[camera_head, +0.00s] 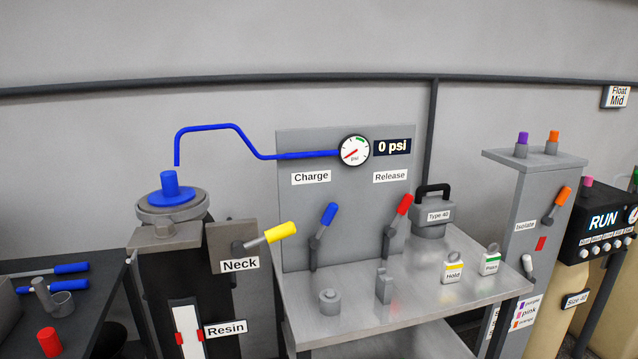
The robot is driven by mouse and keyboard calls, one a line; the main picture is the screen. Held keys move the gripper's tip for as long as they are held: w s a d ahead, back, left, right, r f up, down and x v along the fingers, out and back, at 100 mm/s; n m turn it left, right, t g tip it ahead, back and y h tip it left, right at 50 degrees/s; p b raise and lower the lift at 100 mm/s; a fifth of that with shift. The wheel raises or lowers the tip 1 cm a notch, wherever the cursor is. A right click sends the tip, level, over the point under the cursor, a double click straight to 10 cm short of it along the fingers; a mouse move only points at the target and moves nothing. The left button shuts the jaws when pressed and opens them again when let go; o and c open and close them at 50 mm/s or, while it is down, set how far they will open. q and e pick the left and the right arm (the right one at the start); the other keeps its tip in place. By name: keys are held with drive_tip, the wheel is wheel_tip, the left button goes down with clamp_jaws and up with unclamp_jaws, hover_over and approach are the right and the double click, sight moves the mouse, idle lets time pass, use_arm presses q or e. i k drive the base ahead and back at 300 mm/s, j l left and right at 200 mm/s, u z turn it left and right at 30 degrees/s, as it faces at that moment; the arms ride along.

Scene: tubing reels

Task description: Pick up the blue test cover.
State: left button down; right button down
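The blue test cover (172,193) appears to be the blue round flange with an upright blue cylinder on it. It sits on the grey round top (150,211) of a dark vertical tank at the left. A blue tube (209,125) ends just above its cylinder, with a small gap between them. The tube runs right to a round gauge beside a "0 psi" display. Neither of my grippers is in view, and nothing is holding the cover.
A yellow-handled "Neck" lever (280,232) juts out right of the tank. A grey bench (410,318) with a "Charge"/"Release" panel (345,215) stands at the middle. A dark table (95,314) at the left holds blue-handled tools, a grey cup and a red cylinder.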

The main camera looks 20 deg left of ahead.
sight(171, 194)
drive_tip(key=u, duration=1.35)
drive_tip(key=z, duration=0.35)
drive_tip(key=j+z, duration=0.6)
drive_tip(key=j, duration=0.15)
drive_tip(key=j+z, duration=0.1)
drive_tip(key=j, duration=0.35)
drive_tip(key=k+j+z, duration=0.1)
drive_tip(key=j, duration=0.35)
drive_tip(key=k+j+z, duration=0.1)
drive_tip(key=j, duration=0.35)
drive_tip(key=k+j+z, duration=0.15)
drive_tip(key=j, duration=0.25)
drive_tip(key=k+j, duration=0.1)
drive_tip(key=j, duration=0.25)
drive_tip(key=k+j, duration=0.1)
drive_tip(key=j, duration=0.3)
drive_tip(key=k+j, duration=0.1)
drive_tip(key=j, duration=0.25)
